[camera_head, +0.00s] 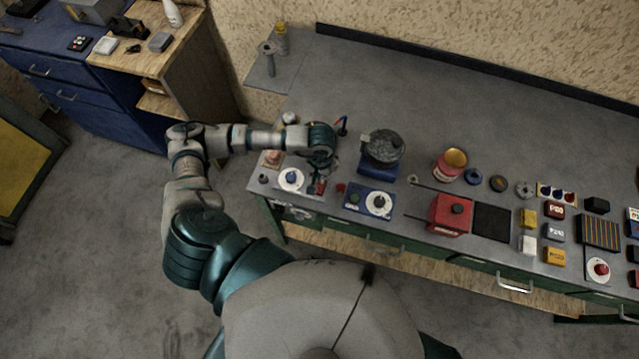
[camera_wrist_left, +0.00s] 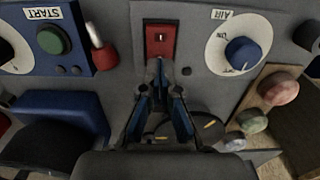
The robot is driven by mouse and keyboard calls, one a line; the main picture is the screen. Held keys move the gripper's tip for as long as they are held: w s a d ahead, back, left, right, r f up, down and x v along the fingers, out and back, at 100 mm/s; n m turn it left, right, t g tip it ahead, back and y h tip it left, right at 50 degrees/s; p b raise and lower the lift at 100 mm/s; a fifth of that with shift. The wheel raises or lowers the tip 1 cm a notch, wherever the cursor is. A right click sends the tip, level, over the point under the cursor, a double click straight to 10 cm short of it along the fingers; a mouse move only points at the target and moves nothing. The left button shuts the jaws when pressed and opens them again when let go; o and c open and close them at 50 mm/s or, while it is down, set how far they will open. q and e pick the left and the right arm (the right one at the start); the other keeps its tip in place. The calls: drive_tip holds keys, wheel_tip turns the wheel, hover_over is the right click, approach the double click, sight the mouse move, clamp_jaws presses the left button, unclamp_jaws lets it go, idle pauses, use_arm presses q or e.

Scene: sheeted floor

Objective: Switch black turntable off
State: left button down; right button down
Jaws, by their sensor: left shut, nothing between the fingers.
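A black disc (camera_wrist_left: 208,128) with yellow marks, apparently the black turntable, lies under and behind my left gripper in the left wrist view. My gripper covers part of it, and its turning cannot be judged. A red switch plate (camera_wrist_left: 162,42) with a small dark rocker is just ahead of the fingertips; it also shows in the head view (camera_head: 320,187). My left gripper (camera_wrist_left: 168,70) is shut and empty, its tips close to the plate's near edge. Contact cannot be told. In the head view the left gripper (camera_head: 317,172) reaches down over the bench's left end. My right gripper is out of view.
A white AIR dial (camera_wrist_left: 238,45) with a blue knob and a blue START box (camera_wrist_left: 45,42) flank the switch. A dark round device on a blue base (camera_head: 382,150) is right of the gripper.

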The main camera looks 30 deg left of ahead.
use_arm(q)
drive_tip(key=shift+r+p, duration=1.05)
drive_tip(key=shift+r, duration=1.65)
